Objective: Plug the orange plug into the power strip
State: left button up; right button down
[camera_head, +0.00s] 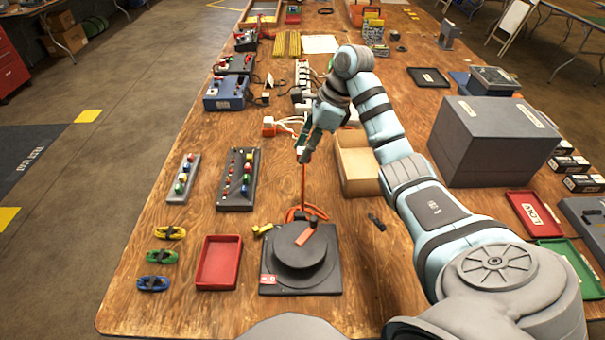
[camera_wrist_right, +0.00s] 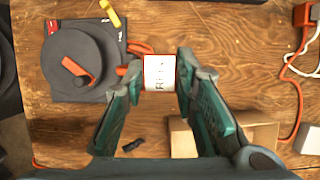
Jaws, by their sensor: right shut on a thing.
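My right gripper (camera_head: 304,153) is above the table near its middle, and its fingers show in the right wrist view (camera_wrist_right: 160,78). It is shut on a plug (camera_wrist_right: 159,73) with a white, lettered face. An orange cord (camera_head: 304,185) runs from the held plug towards the dark cord reel (camera_head: 298,246). The white power strip (camera_head: 302,72) lies lengthwise farther back on the table, beyond the gripper. Part of it is hidden by the gripper and wrist, and its free sockets are too small to tell. My left gripper is not in view.
An orange block (camera_head: 268,127) with pale cords sits left of the gripper. An open cardboard box (camera_head: 357,165) stands right of it, and a large grey box (camera_head: 490,140) farther right. A red tray (camera_head: 218,262) lies at front left.

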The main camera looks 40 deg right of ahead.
notch_tip(320, 180, down, 13)
jog(key=b, duration=1)
jog(key=shift+r, duration=0.2)
notch_tip(320, 180, down, 3)
jog(key=shift+f, duration=0.4)
jog(key=shift+f, duration=0.1)
jog(key=c, duration=1.3)
grip_release()
